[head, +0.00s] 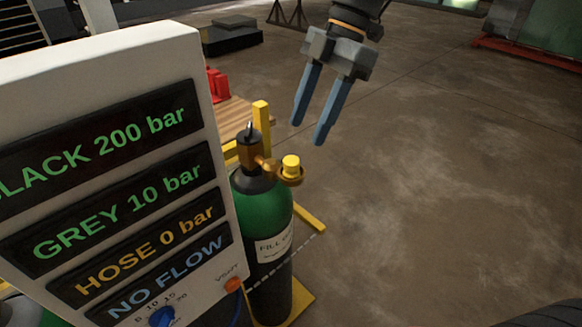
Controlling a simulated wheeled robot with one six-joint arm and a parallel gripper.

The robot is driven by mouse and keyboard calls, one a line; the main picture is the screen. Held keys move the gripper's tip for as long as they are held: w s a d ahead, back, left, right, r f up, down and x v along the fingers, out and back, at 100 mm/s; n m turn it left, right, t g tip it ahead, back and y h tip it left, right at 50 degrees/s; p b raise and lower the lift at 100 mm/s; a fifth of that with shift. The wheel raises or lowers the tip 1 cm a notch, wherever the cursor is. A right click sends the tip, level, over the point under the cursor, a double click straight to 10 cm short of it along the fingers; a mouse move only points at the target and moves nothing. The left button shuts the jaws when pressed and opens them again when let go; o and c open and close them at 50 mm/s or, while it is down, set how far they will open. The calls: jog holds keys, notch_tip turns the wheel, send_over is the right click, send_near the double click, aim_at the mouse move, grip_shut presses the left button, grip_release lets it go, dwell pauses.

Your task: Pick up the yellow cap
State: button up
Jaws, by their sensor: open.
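The yellow cap (291,162) is a small yellow cylinder on the side outlet of the valve (254,150). The valve tops a green and dark gas cylinder (264,215), which stands upright. My gripper (308,131) has two blue fingers pointing down and slightly left. It is open and empty, in the upper middle of the head view, above and to the right of the cap in the picture. The fingers are apart from the cap. The exact distance in depth cannot be told from this one view.
A white panel (211,75) with lit readings fills the left side and hides part of the gas cylinder. A yellow post (261,115) stands behind the valve. A wooden pallet (232,112) with a red object (217,86) lies behind. The floor at right is clear.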

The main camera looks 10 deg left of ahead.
aim_at(292, 160)
jog(key=shift+a+p+x, duration=0.15)
jog(key=shift+p+x, duration=0.7)
jog(key=shift+x, duration=1.05)
jog(key=shift+a+p+x, duration=0.15)
jog(key=shift+p+x, duration=0.65)
jog(key=shift+x, duration=1.1)
jog(key=shift+w, duration=0.1)
jog(key=c, duration=1.1)
